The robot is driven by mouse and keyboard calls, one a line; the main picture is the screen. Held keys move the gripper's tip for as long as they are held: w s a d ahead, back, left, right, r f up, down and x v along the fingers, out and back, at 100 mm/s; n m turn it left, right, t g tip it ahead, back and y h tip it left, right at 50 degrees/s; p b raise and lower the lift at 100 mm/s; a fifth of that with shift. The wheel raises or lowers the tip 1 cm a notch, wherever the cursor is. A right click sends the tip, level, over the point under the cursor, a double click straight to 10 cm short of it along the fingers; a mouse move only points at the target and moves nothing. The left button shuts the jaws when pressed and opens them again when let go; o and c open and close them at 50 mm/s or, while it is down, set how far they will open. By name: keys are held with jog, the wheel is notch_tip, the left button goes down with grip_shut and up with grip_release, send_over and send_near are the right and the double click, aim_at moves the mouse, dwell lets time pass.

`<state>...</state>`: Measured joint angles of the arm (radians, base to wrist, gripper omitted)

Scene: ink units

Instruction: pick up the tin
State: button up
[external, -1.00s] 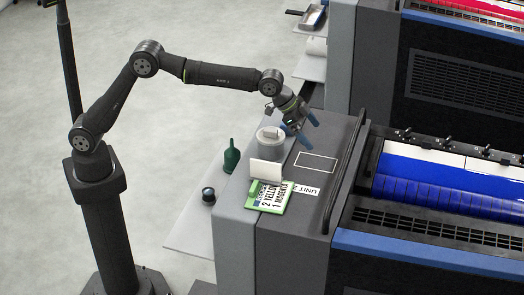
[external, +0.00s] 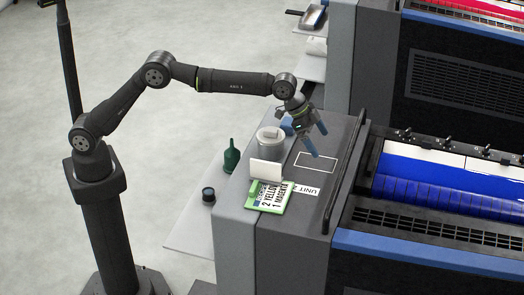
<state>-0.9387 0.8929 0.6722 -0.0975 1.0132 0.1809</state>
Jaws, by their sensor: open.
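My gripper (external: 301,140) is open and empty, with blue fingers pointing down. I cannot tell whether the near finger touches the tin.
A dark green bottle (external: 231,157) and a dark round knob-like thing (external: 208,195) are to the left on a lower shelf. A dark rail (external: 343,175) bounds the right side.

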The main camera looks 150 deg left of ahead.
dwell(0.8)
notch_tip(320, 180, up, 11)
jog(key=m+g+h, duration=0.5)
jog(key=m, duration=0.3)
send_over(272, 129)
notch_tip(272, 129, down, 12)
jog(key=shift+r, duration=0.25)
jog(key=f, duration=0.5)
jog(key=shift+d+f, duration=0.25)
jog(key=shift+f, duration=0.05)
jog(key=shift+r, duration=0.1)
jog(key=c, duration=1.3)
jog(key=shift+c, duration=0.2)
